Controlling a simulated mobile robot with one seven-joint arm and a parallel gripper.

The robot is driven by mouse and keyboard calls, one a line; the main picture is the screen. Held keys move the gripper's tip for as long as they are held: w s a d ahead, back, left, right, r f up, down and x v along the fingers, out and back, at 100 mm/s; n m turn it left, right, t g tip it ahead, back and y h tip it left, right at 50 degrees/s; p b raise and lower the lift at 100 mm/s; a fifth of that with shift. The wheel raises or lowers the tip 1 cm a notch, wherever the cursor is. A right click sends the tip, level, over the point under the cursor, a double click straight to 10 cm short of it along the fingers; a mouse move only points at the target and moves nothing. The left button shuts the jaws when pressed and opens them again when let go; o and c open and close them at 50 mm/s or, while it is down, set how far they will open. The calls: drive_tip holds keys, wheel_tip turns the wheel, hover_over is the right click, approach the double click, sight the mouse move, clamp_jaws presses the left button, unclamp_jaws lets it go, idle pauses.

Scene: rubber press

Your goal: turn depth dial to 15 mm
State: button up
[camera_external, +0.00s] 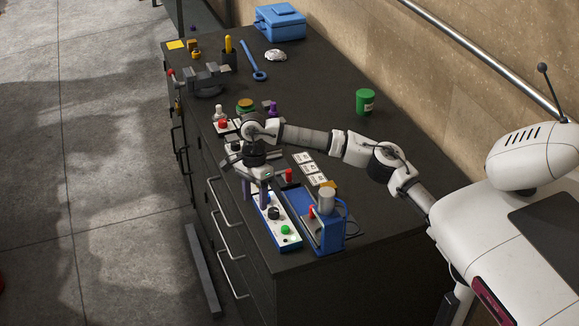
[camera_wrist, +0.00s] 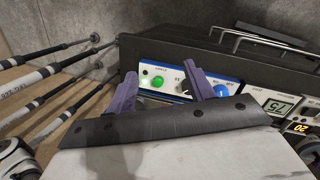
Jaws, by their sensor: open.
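The white control panel with a blue rim (camera_external: 291,242) lies near the front end of the bench. It carries a green button (camera_external: 285,230) and a black dial (camera_external: 273,213). In the wrist view the panel shows the green button (camera_wrist: 158,82), a partly hidden dark dial (camera_wrist: 184,89) and a blue knob (camera_wrist: 221,91). I cannot read which is the depth dial. My gripper (camera_external: 255,201) is open and empty, its purple fingers pointing down at the panel's far part. In the wrist view my gripper (camera_wrist: 160,72) has its right finger partly covering the dark dial.
A blue press (camera_external: 330,232) stands right of the panel. White cards (camera_external: 308,170) and a red-topped item (camera_external: 289,175) lie behind it. In the wrist view a display (camera_wrist: 279,108) appears to read 75, and an orange one (camera_wrist: 300,127) 20. A green can (camera_external: 365,102) stands farther back.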

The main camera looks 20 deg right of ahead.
drive_tip(key=m+t+h, duration=0.1)
drive_tip(key=m+t, duration=0.1)
approach(274, 209)
wheel_tip(274, 209, down, 9)
drive_tip(key=shift+s+r+p, duration=0.15)
drive_tip(key=shift+p, duration=1.1)
drive_tip(key=c, duration=1)
